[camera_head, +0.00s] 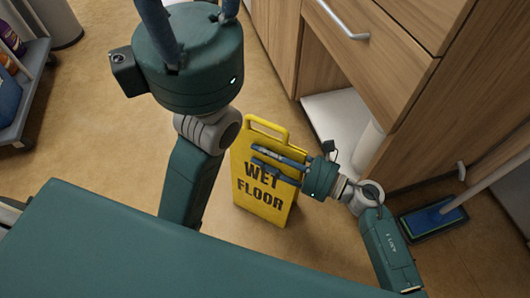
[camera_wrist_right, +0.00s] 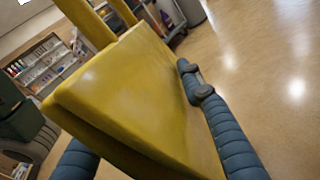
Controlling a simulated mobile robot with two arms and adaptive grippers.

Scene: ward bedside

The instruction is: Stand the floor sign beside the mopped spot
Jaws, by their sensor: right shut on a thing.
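The yellow floor sign (camera_head: 262,205), lettered "WET FLOOR", is upright with its handle on top in the head view. I cannot tell whether its lower edge touches the floor. My right gripper (camera_head: 268,164) comes from the right and is shut on the sign at its upper part. In the right wrist view the yellow sign (camera_wrist_right: 130,90) fills the middle, with blue fingers on both sides. My left gripper (camera_head: 192,10) is high in the head view; its fingers are spread apart and their tips are cut off. The mopped spot cannot be made out clearly.
A mop with a blue pad (camera_head: 434,217) rests on the floor at right. Wooden cabinets (camera_head: 400,60) stand at upper right. A cart (camera_head: 28,100) with bottles is at far left. Bare floor (camera_head: 95,130) lies left of the sign.

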